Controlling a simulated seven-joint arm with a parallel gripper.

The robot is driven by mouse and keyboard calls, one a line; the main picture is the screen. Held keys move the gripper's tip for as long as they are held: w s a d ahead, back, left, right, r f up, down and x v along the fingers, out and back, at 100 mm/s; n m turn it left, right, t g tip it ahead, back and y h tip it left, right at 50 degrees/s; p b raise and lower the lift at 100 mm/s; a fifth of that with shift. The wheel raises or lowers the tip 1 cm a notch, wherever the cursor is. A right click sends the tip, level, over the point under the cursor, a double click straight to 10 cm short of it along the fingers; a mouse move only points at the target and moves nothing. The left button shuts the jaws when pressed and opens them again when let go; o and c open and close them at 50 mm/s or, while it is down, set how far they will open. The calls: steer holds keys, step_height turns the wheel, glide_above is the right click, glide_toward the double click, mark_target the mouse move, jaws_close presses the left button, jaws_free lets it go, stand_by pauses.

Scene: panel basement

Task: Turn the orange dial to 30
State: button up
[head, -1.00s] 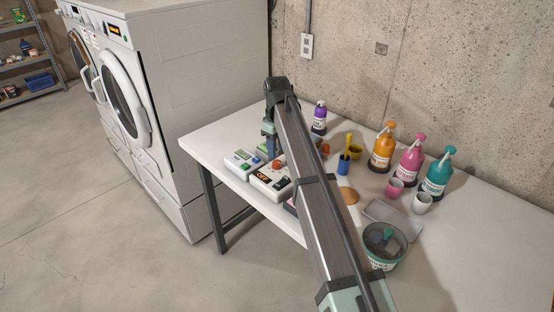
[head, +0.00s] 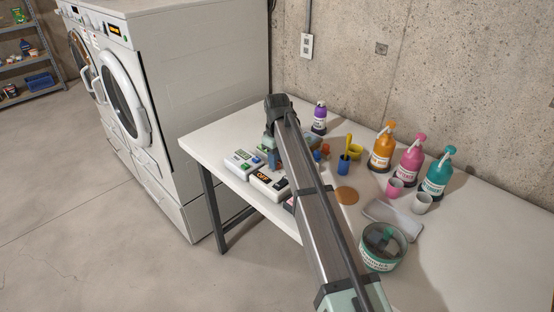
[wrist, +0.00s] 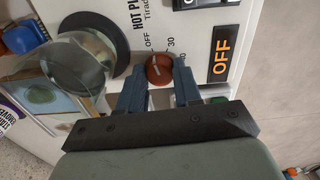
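The orange dial (wrist: 160,70) sits on a white hot plate (wrist: 205,40). Its white pointer line is by the OFF mark; the 30 mark lies just to the right. An orange "OFF" display (wrist: 224,53) shows beside the marks. My gripper (wrist: 160,73) has its two blue fingers on either side of the dial, apart around it; I cannot tell whether they touch it. In the head view, my gripper (head: 275,158) is down at the hot plate (head: 270,184), and the dial is hidden behind it.
A clear glass vessel (wrist: 88,62) stands close to the left finger. In the head view, another white device (head: 243,162) is left of the hot plate. Pump bottles (head: 383,150), cups and a tub (head: 383,247) stand on the right of the table (head: 470,265).

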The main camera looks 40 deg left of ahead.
steer(key=c, duration=0.4)
steer(key=shift+m, duration=0.4)
steer(key=m, duration=0.3)
steer(key=shift+m, duration=2.5)
steer(key=o, duration=0.8)
steer(key=shift+c, duration=0.2)
